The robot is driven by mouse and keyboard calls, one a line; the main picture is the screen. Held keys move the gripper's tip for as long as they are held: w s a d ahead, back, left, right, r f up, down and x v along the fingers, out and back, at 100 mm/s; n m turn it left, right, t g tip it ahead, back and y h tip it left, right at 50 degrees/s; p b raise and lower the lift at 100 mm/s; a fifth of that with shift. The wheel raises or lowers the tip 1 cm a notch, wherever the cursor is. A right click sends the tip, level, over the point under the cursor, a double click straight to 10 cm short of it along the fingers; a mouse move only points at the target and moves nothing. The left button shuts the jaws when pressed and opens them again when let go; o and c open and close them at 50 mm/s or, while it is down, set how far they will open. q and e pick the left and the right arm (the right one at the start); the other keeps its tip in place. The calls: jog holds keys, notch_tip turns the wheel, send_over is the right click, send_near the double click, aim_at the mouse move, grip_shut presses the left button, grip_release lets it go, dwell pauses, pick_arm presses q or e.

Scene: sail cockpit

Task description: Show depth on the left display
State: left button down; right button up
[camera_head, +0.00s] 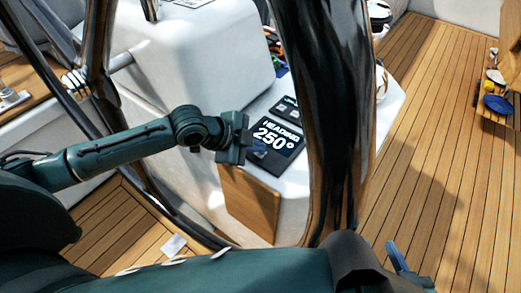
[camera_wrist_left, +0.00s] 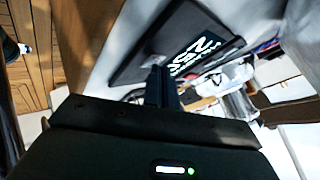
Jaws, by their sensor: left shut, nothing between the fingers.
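A black display (camera_head: 276,140) on the white console reads "HEADING 250°" in white. A second, smaller-looking screen (camera_head: 287,107) lies just behind it; its text is too small to read. I cannot tell from the pictures which one is called left. My left gripper (camera_head: 244,139) is shut and empty at the left edge of the heading display. In the left wrist view the shut fingers (camera_wrist_left: 161,86) are in front of the same display (camera_wrist_left: 172,30), near its edge; I cannot tell whether they touch it. My right gripper is not clearly seen.
A large dark glossy wheel rim (camera_head: 325,100) stands just right of the display and hides part of the console. A wooden panel (camera_head: 250,203) is below the display. Open teak deck (camera_head: 440,130) lies to the right. Coloured items (camera_head: 276,50) sit behind the screens.

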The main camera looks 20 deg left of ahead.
aim_at(256, 154)
pick_arm(q)
jog(key=shift+r+p, duration=0.85)
jog(key=shift+p, duration=0.3)
jog(key=shift+r, duration=0.1)
notch_tip(256, 154, up, 5)
jog(key=p, duration=0.5)
jog(key=shift+p, duration=0.4)
dwell(1.9)
